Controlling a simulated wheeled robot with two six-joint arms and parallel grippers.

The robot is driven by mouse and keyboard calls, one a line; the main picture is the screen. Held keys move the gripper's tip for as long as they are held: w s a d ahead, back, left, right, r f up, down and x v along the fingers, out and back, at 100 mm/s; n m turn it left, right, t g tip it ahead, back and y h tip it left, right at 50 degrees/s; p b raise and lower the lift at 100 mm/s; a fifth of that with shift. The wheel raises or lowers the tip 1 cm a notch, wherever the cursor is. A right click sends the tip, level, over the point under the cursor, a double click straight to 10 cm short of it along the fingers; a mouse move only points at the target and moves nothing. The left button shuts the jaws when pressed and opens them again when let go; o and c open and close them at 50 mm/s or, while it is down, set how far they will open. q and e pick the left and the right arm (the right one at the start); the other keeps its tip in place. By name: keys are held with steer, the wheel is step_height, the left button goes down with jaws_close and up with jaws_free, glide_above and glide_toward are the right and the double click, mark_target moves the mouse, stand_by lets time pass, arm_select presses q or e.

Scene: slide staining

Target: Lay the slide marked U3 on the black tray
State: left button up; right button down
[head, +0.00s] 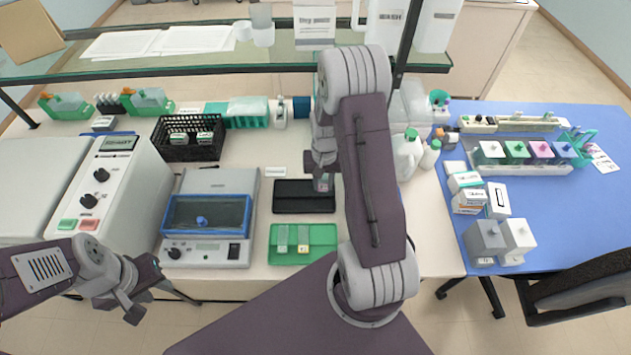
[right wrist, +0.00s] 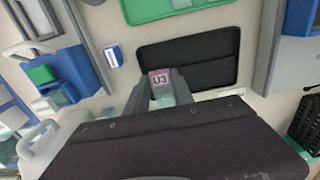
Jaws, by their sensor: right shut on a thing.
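The slide marked U3 (right wrist: 160,85) has a pink label end and a clear, pale body. My right gripper (right wrist: 162,97) is shut on it, with a finger on either side. In the head view my right gripper (head: 322,184) is at the right end of the black tray (head: 290,197). The black tray also shows in the right wrist view (right wrist: 212,52), open, flat and with no slide visible in it. I cannot tell whether the slide touches the tray. My left gripper (head: 138,298) is open and empty, off the front left of the bench.
A green tray (head: 325,240) with two slides lies in front of the black tray. A blue-framed device (head: 208,218) stands to its left, and a black basket (head: 190,150) behind left. White bottles (head: 407,155) stand to the right. A glass shelf (head: 200,60) spans the back.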

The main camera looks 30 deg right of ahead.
mark_target(323, 186)
steer(key=shift+w+f+b, duration=0.25)
steer(key=shift+f+b, duration=0.05)
steer(key=shift+f, duration=0.15)
steer(key=shift+f+b, duration=0.3)
steer(key=shift+f, duration=0.05)
steer(key=shift+s+f+b, duration=0.15)
steer(key=shift+f+b, duration=1.3)
steer(key=shift+f, duration=0.1)
steer(key=shift+f+b, duration=0.85)
steer(key=shift+f, duration=0.35)
steer(key=shift+f, duration=0.25)
steer(key=c, duration=1)
jaws_free()
step_height(323, 186, up, 9)
steer(key=shift+r+b, duration=0.1)
steer(key=shift+b, duration=0.35)
steer(key=shift+a, duration=0.1)
